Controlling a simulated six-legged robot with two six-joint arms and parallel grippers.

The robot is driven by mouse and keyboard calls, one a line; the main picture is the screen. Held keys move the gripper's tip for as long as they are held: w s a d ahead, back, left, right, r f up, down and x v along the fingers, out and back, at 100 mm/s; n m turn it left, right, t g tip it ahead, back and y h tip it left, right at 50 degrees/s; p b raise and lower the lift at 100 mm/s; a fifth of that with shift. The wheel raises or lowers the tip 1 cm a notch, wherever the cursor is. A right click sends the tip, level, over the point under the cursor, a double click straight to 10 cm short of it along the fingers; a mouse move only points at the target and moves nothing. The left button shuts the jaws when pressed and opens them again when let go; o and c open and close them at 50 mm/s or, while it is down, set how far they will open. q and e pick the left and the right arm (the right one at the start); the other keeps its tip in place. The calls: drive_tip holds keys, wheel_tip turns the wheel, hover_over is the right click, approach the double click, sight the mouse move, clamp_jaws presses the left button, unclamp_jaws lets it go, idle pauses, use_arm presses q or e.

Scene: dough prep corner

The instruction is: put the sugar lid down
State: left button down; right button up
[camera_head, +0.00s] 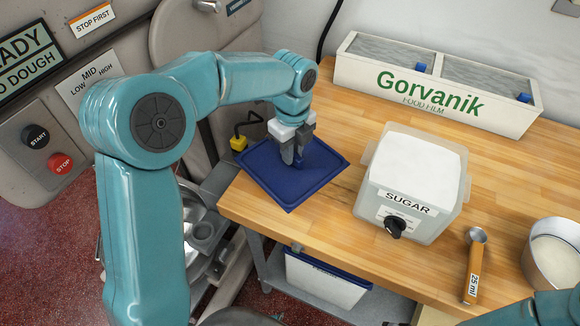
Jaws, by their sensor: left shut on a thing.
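The sugar lid is a flat dark blue square (268,182) at the left end of the wooden table. My left gripper (296,160) comes down over the lid's middle and is shut on it, probably by a handle that the fingers hide. The lid looks level; I cannot tell whether it rests on the tabletop or hangs just above it. The sugar bin (372,200), translucent and labelled SUGAR, stands open to the right of the lid, filled with white sugar. Part of my right arm shows at the bottom right corner; its gripper is out of view.
A film dispenser box (360,72) marked Gorvanik stands along the back of the table (330,240). A 25 ml scoop (474,270) and a metal bowl (530,260) are at the right. A yellow plug-like piece (238,143) sits by the lid's left corner. A mixer is at the left.

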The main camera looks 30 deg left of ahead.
sight(290, 168)
use_arm(q)
drive_tip(key=shift+f, duration=0.6)
drive_tip(key=f, duration=0.4)
drive_tip(key=shift+a+f, duration=0.15)
drive_tip(key=shift+a, duration=0.05)
drive_tip(key=shift+w+d+f, duration=0.1)
drive_tip(key=shift+f, duration=0.2)
drive_tip(key=shift+f, duration=0.15)
drive_tip(key=c, duration=1.1)
unclamp_jaws()
drive_tip(key=shift+o, duration=0.2)
